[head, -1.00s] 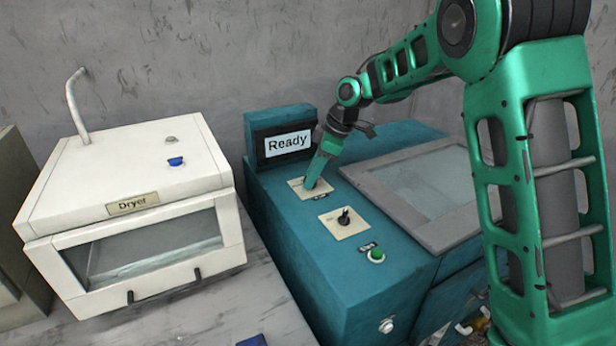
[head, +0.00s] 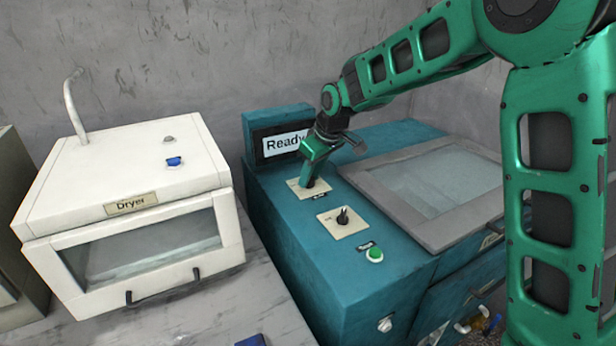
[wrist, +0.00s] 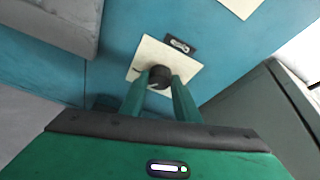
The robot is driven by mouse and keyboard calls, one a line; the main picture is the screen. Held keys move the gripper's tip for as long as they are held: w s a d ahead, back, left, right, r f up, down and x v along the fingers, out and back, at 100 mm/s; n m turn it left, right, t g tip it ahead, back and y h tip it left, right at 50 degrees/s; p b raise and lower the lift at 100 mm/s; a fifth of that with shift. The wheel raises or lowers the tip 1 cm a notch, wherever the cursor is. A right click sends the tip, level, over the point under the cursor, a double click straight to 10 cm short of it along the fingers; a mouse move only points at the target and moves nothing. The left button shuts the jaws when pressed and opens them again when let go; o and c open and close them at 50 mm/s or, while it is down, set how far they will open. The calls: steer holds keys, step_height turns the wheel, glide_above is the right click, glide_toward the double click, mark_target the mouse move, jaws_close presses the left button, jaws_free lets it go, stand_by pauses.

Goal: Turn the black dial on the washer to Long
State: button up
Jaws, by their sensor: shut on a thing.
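The teal washer (head: 290,240) stands in the middle of the head view, with a screen (head: 284,143) at the back that reads "Ready", partly covered by my arm. My gripper (head: 308,186) points down at the rear cream dial plate (head: 297,190). In the wrist view my gripper (wrist: 160,84) has its two green fingers on either side of a round black dial (wrist: 159,76), shut on it. The dial sits on its cream plate (wrist: 150,52); its markings are too small to read. A second black dial (head: 343,217) is on the nearer cream plate (head: 331,226).
A green button (head: 375,255) is at the washer's front. The washer's grey-framed glass lid (head: 357,178) lies to the right of the dials. A white dryer (head: 80,190) stands at the left, with a gap between it and the washer.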

steer(key=shift+s+a+f+m+t+h, duration=0.15)
steer(key=shift+m+h, duration=0.25)
steer(key=shift+m, duration=0.7)
steer(key=shift+s+f+m+t+h, duration=0.15)
steer(key=shift+m+h, duration=0.25)
steer(key=shift+m, duration=0.7)
steer(key=o, duration=1)
steer(key=shift+r, duration=0.1)
steer(key=shift+o, duration=0.2)
steer(key=shift+w+r, duration=0.1)
steer(key=shift+r, duration=0.25)
steer(key=a+v, duration=0.1)
steer(key=v, duration=0.9)
steer(key=shift+d, duration=0.4)
